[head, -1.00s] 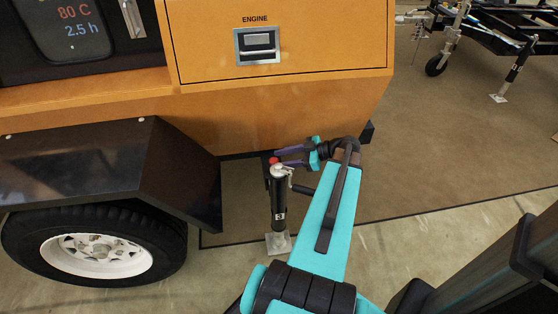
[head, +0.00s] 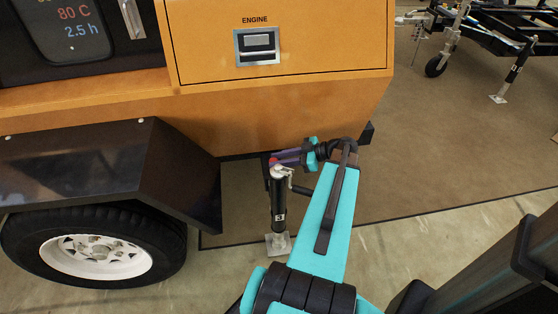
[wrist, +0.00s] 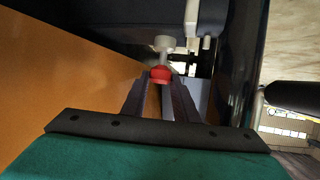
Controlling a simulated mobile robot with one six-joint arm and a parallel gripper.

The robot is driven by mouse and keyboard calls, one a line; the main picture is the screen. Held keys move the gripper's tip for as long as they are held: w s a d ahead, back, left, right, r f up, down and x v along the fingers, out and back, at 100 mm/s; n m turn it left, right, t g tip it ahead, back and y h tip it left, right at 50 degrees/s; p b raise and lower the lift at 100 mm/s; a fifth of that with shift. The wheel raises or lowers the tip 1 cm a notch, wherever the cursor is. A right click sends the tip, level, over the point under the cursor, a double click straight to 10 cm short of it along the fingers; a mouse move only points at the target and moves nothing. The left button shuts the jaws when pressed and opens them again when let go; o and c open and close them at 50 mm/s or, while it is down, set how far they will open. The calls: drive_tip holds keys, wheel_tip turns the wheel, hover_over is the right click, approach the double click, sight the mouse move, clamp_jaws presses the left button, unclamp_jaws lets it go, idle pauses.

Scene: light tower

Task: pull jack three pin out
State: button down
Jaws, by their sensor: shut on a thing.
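The jack (head: 278,203) stands upright below the orange cabinet, a black tube with a white-backed mark, a metal top and a flat foot plate. Its pin has a red knob (head: 272,161) at the top of the jack, just under the cabinet's lower edge. In the wrist view the red knob (wrist: 160,74) shows at the finger ends, with a pale metal shank beyond it. My gripper (head: 281,159) reaches in from the right, its dark fingers shut on the red knob. In the wrist view my gripper (wrist: 160,86) partly covers the knob.
The orange cabinet (head: 285,105) hangs close above the gripper. A black fender (head: 110,170) and wheel (head: 100,246) stand to the left. The jack's crank handle (head: 302,190) sticks out right, beneath my arm. Open floor lies to the right.

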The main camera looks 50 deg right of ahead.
drive_tip(key=shift+r, duration=1.4)
drive_tip(key=c, duration=1.4)
unclamp_jaws()
drive_tip(key=p+v, duration=0.2)
drive_tip(key=v, duration=1.1)
drive_tip(key=shift+s, duration=0.4)
drive_tip(key=shift+d+r, duration=0.15)
drive_tip(key=shift+r, duration=0.1)
